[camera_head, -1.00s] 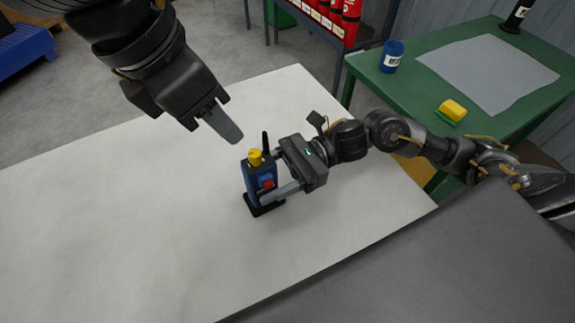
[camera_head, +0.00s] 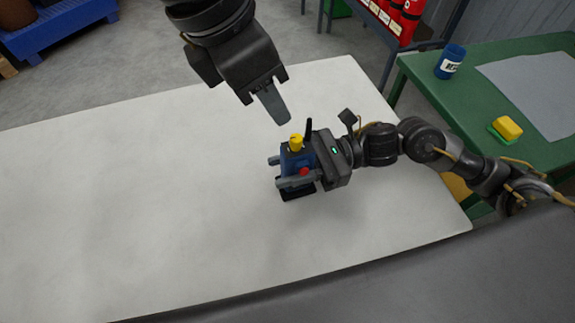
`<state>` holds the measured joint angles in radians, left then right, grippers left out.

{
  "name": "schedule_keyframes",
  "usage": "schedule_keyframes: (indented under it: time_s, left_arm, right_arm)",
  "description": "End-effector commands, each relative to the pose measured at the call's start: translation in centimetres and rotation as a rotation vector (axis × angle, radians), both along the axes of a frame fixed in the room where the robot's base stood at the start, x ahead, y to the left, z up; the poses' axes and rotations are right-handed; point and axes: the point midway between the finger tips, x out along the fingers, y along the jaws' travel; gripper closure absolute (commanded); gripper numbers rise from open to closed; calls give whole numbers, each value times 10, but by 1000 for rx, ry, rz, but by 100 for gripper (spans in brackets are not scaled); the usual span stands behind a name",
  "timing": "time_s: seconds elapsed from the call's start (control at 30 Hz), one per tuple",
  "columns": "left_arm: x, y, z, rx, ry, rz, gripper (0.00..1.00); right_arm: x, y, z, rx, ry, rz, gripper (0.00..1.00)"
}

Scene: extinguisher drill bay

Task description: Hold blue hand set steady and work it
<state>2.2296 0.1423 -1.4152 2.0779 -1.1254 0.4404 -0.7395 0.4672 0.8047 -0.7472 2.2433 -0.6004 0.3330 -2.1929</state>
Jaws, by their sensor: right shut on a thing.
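The blue hand set (camera_head: 296,160) is over the white table. It has a yellow knob (camera_head: 296,142) on top, a red button (camera_head: 304,172) on its front, a black antenna (camera_head: 308,130) and a dark base. My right gripper (camera_head: 278,171) comes from the right and is shut on its body, one finger along each side. The hand set seems held a little above the table top. My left gripper (camera_head: 275,105) hangs above and slightly left of the knob, apart from it. Its fingers look closed together, with nothing between them.
The white table (camera_head: 150,200) is bare around the hand set. A green table (camera_head: 440,90) at the right carries a blue cup (camera_head: 450,62), a grey sheet and a yellow block (camera_head: 508,128). Red extinguishers (camera_head: 410,20) stand on a rack behind.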

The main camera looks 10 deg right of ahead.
Motion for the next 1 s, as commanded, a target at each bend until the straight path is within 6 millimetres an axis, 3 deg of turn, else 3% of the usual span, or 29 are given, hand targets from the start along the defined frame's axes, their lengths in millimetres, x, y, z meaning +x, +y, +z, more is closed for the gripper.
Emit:
schedule_keyframes:
  time_s: [0.37,0.67,1.0]
  left_arm:
    - [-3,-4,-10,-86,103,-116,62]
    - [1,-2,-29,-480,308,-430,62]
    - [35,34,-68,-992,268,-561,62]
  right_arm:
    - [0,0,0,0,0,0,100]
    - [0,0,0,0,0,0,100]
    - [0,0,0,0,0,0,100]
